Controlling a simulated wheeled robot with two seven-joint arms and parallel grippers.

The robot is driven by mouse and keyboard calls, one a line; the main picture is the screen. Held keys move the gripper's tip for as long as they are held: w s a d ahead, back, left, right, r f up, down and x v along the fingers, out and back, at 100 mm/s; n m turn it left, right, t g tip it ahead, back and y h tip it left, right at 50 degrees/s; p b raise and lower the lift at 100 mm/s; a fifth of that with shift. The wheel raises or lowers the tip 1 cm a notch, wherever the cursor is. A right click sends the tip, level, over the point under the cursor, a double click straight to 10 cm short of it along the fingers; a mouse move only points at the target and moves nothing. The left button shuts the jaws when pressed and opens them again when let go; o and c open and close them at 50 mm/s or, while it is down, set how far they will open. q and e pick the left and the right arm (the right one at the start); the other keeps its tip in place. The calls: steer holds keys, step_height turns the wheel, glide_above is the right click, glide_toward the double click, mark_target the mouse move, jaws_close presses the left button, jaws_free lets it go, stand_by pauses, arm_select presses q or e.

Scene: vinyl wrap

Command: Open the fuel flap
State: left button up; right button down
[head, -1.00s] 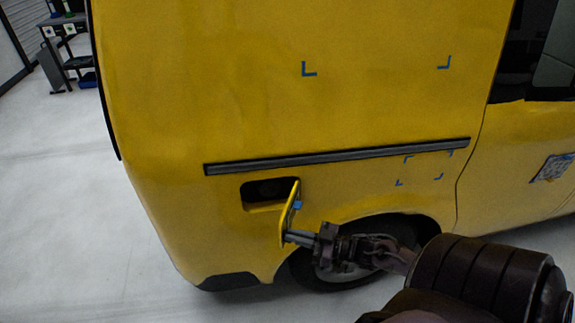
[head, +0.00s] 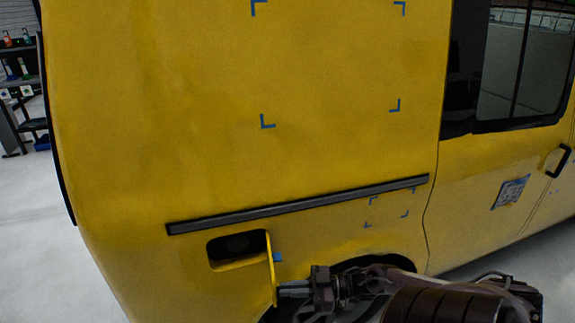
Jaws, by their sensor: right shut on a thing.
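The yellow fuel flap (head: 271,266) stands swung out from the van's side, seen nearly edge-on, hinged at the right of its opening. The dark fuel recess (head: 236,248) is uncovered to its left. My right gripper (head: 281,290) is at the flap's lower outer part and shut on it; the fingertips are small and partly hidden by the flap. A small blue mark (head: 278,257) shows just right of the flap. My left gripper is not in view.
The yellow van side (head: 160,130) fills most of the view. A dark trim rail (head: 300,205) runs above the recess. Blue corner marks sit on the panel. A rear wheel arch (head: 385,262) is behind my right arm. A shelf rack (head: 28,120) stands far left, with clear floor before it.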

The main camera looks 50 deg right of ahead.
steer(key=shift+w+d+r, duration=0.15)
steer(key=shift+d, duration=0.1)
steer(key=c, duration=1.8)
jaws_free()
steer(key=shift+c, duration=0.2)
steer(key=shift+o, duration=1.4)
steer(key=b+v, duration=0.1)
steer(key=v, duration=0.7)
steer(key=shift+w, duration=0.15)
